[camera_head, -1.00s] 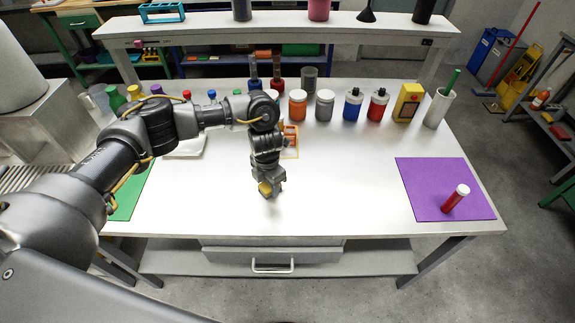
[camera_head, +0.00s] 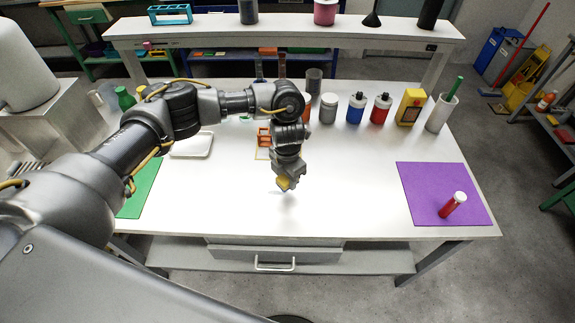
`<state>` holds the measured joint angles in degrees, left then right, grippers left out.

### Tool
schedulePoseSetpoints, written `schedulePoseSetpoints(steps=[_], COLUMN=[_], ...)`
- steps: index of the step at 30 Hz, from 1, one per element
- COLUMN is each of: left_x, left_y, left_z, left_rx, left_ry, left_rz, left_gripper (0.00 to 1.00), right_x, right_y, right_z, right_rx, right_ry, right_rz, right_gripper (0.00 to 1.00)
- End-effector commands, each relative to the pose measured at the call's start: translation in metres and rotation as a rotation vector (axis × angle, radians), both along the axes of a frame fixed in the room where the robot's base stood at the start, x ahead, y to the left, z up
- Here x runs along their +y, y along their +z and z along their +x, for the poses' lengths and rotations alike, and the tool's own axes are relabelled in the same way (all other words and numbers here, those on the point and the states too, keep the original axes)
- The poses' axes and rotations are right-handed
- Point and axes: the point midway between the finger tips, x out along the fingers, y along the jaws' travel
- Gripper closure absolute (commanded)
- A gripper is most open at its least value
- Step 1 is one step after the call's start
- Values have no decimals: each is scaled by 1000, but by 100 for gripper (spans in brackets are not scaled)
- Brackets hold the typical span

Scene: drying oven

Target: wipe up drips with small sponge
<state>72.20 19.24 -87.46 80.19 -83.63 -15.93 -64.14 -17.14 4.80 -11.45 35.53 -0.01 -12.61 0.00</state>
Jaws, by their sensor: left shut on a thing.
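My left gripper (camera_head: 286,181) is over the middle of the white table (camera_head: 340,180), pointing down. It is shut on a small yellow sponge (camera_head: 284,184), partly hidden by the fingers. The sponge is at or just above the table top; I cannot tell if it touches. No drips can be made out on the table. My right gripper is not in view.
A purple mat (camera_head: 420,185) with a red white-capped tube (camera_head: 452,204) lies at the right. A green mat (camera_head: 140,190) and white tray (camera_head: 192,146) are at the left. Bottles, including a blue one (camera_head: 356,108), line the back. The front middle is clear.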

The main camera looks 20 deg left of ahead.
Motion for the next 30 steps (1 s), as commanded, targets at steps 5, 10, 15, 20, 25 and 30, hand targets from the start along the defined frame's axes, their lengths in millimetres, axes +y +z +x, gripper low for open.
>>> schedulePoseSetpoints(steps=[5,10,15,20,25,30], left_x=[2,3,3,3,3,4], left_y=[21,29,29,29,29,40], left_z=[0,-1,-1,-1,-1,2], left_rx=[0,1,1,0,0,-6], left_ry=[2,4,4,4,4,-88], left_rz=[0,1,1,0,0,1], left_gripper=[81,81,81,81,81,81], right_x=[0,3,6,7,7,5], right_y=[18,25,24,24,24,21], right_z=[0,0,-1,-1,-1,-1], right_rx=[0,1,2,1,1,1], right_ry=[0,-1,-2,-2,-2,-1], right_rz=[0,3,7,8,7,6], right_gripper=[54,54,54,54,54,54])
